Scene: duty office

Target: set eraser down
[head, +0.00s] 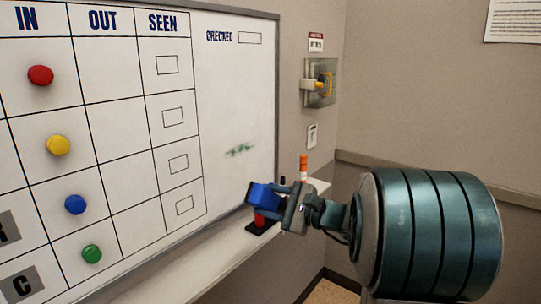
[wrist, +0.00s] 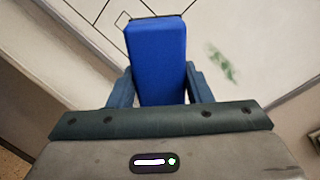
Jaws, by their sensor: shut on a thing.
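The blue eraser (head: 260,196) is held in my gripper (head: 272,203), in front of the whiteboard (head: 232,90) and over the right part of its ledge. In the wrist view the eraser (wrist: 157,55) sits between the two fingers of my gripper (wrist: 160,85), sticking out beyond them. My gripper is shut on it. The white ledge (head: 228,254) runs below the board. The head view does not clearly show whether the eraser touches the board or anything below it.
A small red thing (head: 260,221) on a black base stands on the ledge just below the eraser. An orange-topped marker (head: 303,167) stands upright behind my gripper. A green smudge (head: 240,150) marks the board. The ledge is clear to the left.

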